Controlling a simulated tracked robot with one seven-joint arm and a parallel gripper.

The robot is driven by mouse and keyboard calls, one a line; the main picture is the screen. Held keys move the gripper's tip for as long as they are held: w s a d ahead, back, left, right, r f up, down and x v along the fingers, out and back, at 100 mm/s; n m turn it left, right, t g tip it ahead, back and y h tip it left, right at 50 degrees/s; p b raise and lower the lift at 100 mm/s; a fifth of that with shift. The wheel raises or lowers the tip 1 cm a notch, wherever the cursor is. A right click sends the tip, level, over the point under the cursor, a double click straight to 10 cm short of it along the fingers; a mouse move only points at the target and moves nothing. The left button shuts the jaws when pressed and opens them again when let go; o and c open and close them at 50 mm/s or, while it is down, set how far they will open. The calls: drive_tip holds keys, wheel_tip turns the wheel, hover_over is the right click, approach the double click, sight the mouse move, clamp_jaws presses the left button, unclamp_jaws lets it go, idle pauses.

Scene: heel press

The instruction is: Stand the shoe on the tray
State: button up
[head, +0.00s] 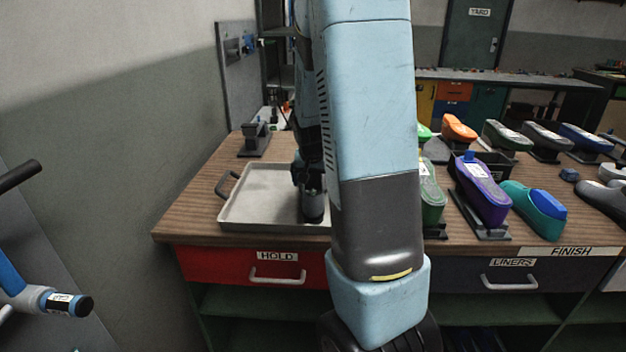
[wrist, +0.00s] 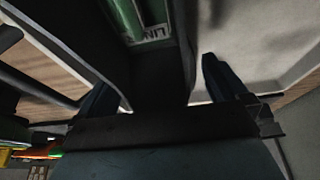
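The task's shoe is dark, and its rounded grey end (head: 313,208) shows over the right part of the tray; my arm hides much of the rest. The grey tray (head: 262,190) has a raised rim and a dark handle at its left. In the wrist view the dark shoe body (wrist: 160,75) lies between my two fingers, with a green labelled piece (wrist: 145,18) in its opening. In the head view my gripper (head: 308,178) is just above the tray. Whether the sole rests flat on the tray is hidden.
A dark grey stand (head: 255,140) is behind the tray. The bench's front edge carries a red HOLD drawer (head: 250,268). The tray's left half is clear.

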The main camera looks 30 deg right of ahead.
drive_tip(key=v, duration=1.2)
drive_tip(key=s+a+r+n+t+y, duration=0.1)
drive_tip(key=s+a+r+n, duration=0.2)
drive_tip(key=s+a+r, duration=0.2)
drive_tip(key=s+a+r+n+t+y, duration=0.1)
drive_tip(key=s+a+r+n, duration=0.3)
drive_tip(key=s+a, duration=0.7)
drive_tip(key=s, duration=0.6)
drive_tip(key=shift+r+y, duration=0.3)
drive_tip(key=shift+r, duration=0.1)
